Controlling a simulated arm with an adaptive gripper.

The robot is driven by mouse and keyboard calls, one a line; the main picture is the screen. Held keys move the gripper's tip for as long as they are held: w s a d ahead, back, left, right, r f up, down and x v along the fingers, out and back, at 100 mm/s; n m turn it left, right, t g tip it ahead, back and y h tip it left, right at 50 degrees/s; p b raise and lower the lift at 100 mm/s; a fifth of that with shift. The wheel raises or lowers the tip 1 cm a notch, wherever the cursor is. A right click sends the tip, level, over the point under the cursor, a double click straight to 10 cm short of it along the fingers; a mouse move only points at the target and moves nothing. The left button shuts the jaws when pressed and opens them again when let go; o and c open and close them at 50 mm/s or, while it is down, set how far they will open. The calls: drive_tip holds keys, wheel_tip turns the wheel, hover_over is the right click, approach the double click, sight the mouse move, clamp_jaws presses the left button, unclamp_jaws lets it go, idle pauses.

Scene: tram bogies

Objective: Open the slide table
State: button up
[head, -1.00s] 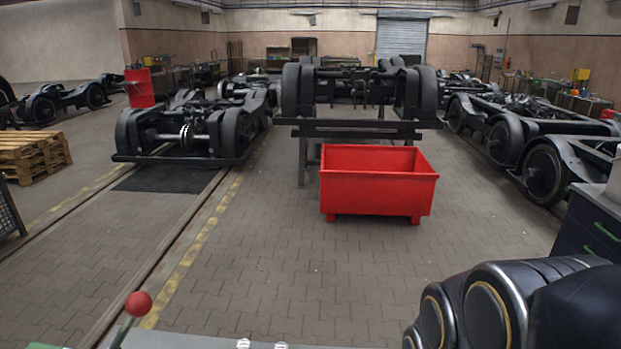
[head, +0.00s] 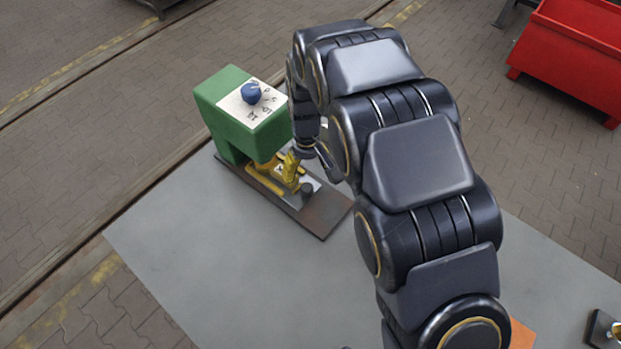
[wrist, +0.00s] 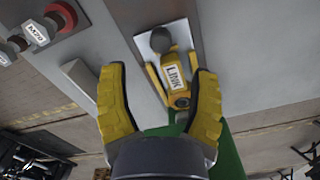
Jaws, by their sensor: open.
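A green machine (head: 235,110) with a blue knob on its white dial plate stands on a dark base plate (head: 318,215). On this base lie a light plate, a dark ball knob (head: 307,188) and yellow parts; I cannot tell which part is the slide table. My gripper (head: 291,168) is low beside the green housing, partly hidden by my arm. In the wrist view my gripper (wrist: 160,72) is open, its yellow fingers apart. A yellow piece labelled LINK (wrist: 174,76) shows between and beyond them, with the ball knob (wrist: 160,40) further out. Contact cannot be told.
The grey tabletop (head: 230,260) is mostly clear. An orange item (head: 522,335) and a dark box (head: 603,330) are at the lower right. A red bin (head: 575,50) stands on the floor.

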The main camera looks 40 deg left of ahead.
sight(307, 187)
wheel_tip(307, 187, down, 8)
drive_tip(key=shift+s, duration=0.1)
idle(0.4)
clamp_jaws()
